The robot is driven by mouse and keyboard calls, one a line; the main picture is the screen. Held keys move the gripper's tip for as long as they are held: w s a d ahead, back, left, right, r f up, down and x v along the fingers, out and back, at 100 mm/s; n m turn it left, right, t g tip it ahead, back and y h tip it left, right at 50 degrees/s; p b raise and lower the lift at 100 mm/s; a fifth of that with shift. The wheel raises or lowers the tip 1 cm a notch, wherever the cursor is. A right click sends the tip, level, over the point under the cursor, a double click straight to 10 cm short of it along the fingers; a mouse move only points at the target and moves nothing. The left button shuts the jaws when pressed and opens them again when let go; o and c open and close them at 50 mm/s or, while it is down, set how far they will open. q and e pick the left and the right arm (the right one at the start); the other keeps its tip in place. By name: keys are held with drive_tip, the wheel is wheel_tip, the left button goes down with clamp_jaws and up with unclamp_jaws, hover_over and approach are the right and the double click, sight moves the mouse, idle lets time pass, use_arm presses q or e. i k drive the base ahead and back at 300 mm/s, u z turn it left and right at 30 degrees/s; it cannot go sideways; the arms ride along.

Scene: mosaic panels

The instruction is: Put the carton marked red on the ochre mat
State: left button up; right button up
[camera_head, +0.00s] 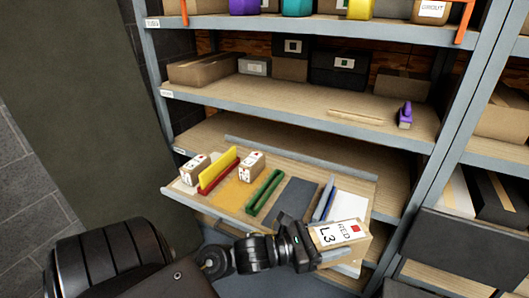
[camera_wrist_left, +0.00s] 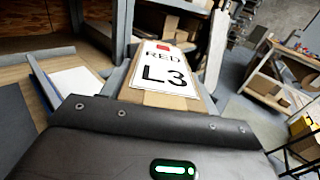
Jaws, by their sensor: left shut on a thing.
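The carton marked RED L3 (camera_head: 341,238) is brown with a white label and a red square. It also fills the middle of the left wrist view (camera_wrist_left: 172,75). My left gripper (camera_head: 312,246) is shut on it and holds it at the front right of the pull-out shelf, apart from the mat. The ochre mat (camera_head: 232,194) lies on the left part of that shelf, between a red and yellow divider (camera_head: 218,172) and a green bar (camera_head: 264,192). My right gripper is not in view.
Small white-labelled cartons (camera_head: 194,170) (camera_head: 251,165) stand near the divider. A dark grey mat (camera_head: 296,198), a blue bar (camera_head: 325,203) and a white mat (camera_head: 349,207) lie to the right of the green bar. Above is a shelf (camera_head: 290,100) with boxes and a purple-handled tool (camera_head: 405,116).

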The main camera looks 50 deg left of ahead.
sight(233, 196)
drive_tip(key=k, duration=0.25)
drive_tip(key=u, duration=0.7)
drive_tip(key=i, duration=0.5)
